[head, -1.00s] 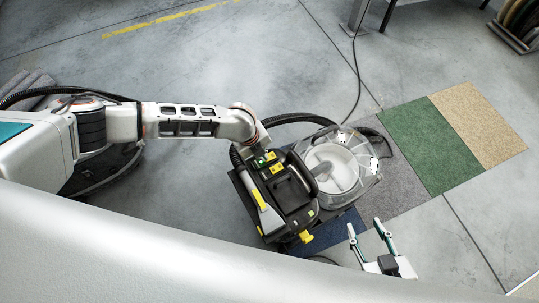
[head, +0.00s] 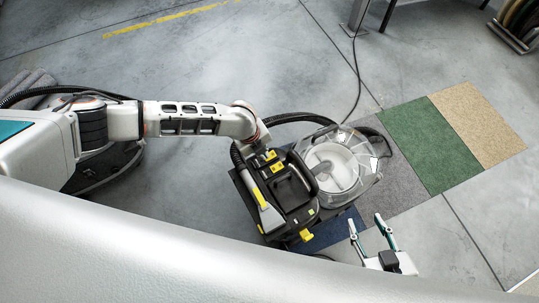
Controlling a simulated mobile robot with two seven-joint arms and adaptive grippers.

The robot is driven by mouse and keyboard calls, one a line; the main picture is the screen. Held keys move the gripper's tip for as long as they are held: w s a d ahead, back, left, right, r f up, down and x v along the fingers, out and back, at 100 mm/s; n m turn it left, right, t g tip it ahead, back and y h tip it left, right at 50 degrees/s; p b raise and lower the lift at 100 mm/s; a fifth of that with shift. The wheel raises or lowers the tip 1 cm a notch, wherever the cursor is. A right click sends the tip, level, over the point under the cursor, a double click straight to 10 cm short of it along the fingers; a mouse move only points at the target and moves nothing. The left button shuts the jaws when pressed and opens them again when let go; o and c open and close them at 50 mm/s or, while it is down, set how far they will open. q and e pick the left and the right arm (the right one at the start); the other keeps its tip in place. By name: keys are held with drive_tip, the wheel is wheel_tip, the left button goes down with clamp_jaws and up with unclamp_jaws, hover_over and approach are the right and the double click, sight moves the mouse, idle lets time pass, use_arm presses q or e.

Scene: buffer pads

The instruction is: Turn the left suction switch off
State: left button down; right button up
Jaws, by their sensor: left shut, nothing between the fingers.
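The suction machine (head: 291,205) is a black and yellow cleaner with a clear round tank (head: 338,165) on its right side. Small yellow switches (head: 271,154) show at its upper left end. My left gripper (head: 258,157) is shut and empty, right over that switch end. It is dark and small here, and whether it touches a switch cannot be told. The wrist above partly hides the left switch. My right gripper (head: 368,222) is open and empty, below and to the right of the machine.
Grey, green (head: 430,145) and tan (head: 478,124) carpet pads lie in a row to the right, with a blue pad (head: 334,230) under the machine's lower end. A black hose (head: 295,117) and a thin cable (head: 357,75) run by the machine.

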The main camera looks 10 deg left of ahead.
use_arm(q)
drive_tip(key=shift+w+d+p+v, duration=0.15)
drive_tip(key=shift+p+v, duration=0.2)
drive_tip(key=shift+v, duration=0.4)
drive_tip(key=shift+w+d+p+v, duration=0.1)
drive_tip(key=shift+p+v, duration=0.3)
drive_tip(key=shift+v, duration=0.3)
drive_tip(key=shift+w+d+p+v, duration=0.15)
drive_tip(key=shift+p+v, duration=0.2)
drive_tip(key=shift+v, duration=0.4)
use_arm(e)
drive_tip(key=shift+t, duration=0.4)
drive_tip(key=r, duration=0.1)
drive_tip(key=w+r, duration=0.1)
drive_tip(key=r, duration=0.1)
drive_tip(key=w+r, duration=0.1)
drive_tip(key=shift+w+r, duration=0.1)
drive_tip(key=shift+r, duration=0.25)
use_arm(q)
drive_tip(key=shift+s, duration=0.1)
